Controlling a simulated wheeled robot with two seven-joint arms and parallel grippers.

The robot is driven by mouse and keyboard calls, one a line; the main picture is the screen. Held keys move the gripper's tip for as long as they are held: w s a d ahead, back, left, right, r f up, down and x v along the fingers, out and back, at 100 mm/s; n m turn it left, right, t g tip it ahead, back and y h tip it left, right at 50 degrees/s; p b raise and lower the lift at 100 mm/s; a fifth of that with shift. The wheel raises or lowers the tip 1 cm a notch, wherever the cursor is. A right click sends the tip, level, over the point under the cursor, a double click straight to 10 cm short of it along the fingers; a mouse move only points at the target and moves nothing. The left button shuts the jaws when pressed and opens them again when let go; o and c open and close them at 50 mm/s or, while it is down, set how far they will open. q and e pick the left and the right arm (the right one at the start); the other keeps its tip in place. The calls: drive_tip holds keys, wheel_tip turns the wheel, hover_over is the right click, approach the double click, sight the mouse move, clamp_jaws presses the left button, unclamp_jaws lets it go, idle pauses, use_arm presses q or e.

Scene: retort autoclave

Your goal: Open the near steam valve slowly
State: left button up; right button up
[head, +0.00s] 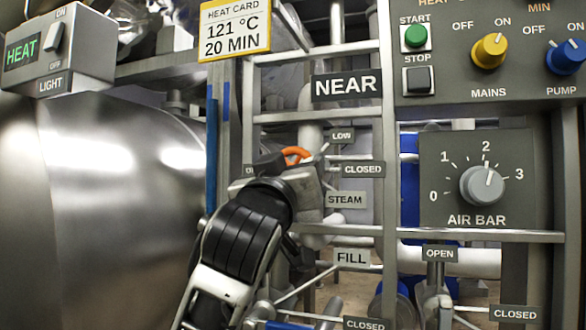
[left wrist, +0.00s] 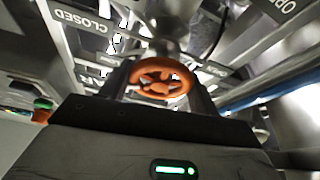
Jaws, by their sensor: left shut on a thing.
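The near steam valve's orange handwheel (head: 296,154) shows just above my left gripper (head: 302,176), below the NEAR sign (head: 346,86) and left of the STEAM label (head: 346,200). The gripper hides most of the wheel and the valve body. In the left wrist view the round, spoked orange handwheel (left wrist: 160,80) sits between the two fingers of my left gripper (left wrist: 158,90), which is shut on it. A LOW tag (head: 342,136) and a CLOSED tag (head: 363,170) are right of the wheel; another tag at its left is partly covered. My right gripper is out of view.
A grey pipe frame (head: 389,120) surrounds the valve area closely. The FILL label (head: 351,258) and lower valves are beneath. At right is the AIR BAR dial panel (head: 476,180), pointing a little above 2. A large steel vessel (head: 110,190) fills the left.

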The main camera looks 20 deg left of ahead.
use_arm(q)
drive_tip(key=shift+n+g+y+p, duration=0.3)
drive_tip(key=shift+n+y, duration=0.45)
drive_tip(key=shift+n, duration=0.65)
drive_tip(key=shift+n+g+y+p, duration=0.25)
drive_tip(key=shift+n+y, duration=0.5)
drive_tip(key=shift+n, duration=0.65)
drive_tip(key=o, duration=1)
drive_tip(key=shift+c, duration=0.2)
drive_tip(key=v, duration=1.6)
drive_tip(key=shift+f, duration=0.15)
drive_tip(key=shift+w, duration=0.15)
